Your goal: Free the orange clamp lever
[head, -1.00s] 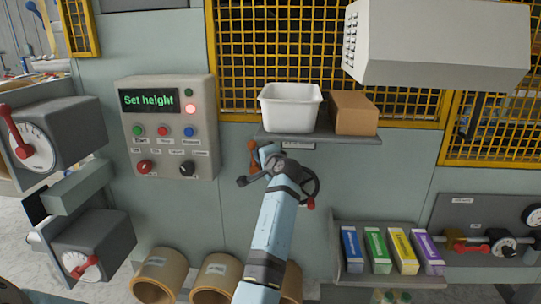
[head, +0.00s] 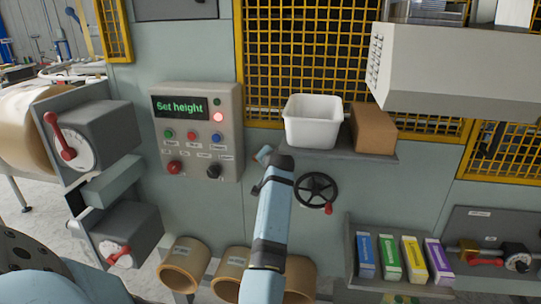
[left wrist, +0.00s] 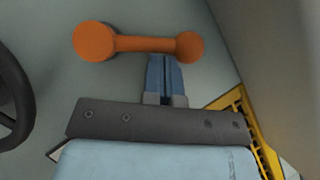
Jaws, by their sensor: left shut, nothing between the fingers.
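The orange clamp lever (left wrist: 145,44) shows in the left wrist view as a bar between a larger round end at left and a smaller one at right, lying against the grey-green panel. My left gripper (left wrist: 164,60) is shut and empty. Its blue fingertips are at the bar's lower edge, near the smaller end; I cannot tell whether they touch. In the head view my left gripper (head: 264,154) is below the shelf, left of the handwheel, and my arm hides the lever. My right gripper is not in view.
The black handwheel (head: 316,190) with a red knob is close right of my arm. The shelf (head: 345,153) above carries a white bin (head: 313,122) and a cardboard box (head: 373,130). The control panel (head: 197,133) reading "Set height" is to the left. Cardboard rolls (head: 185,262) are below.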

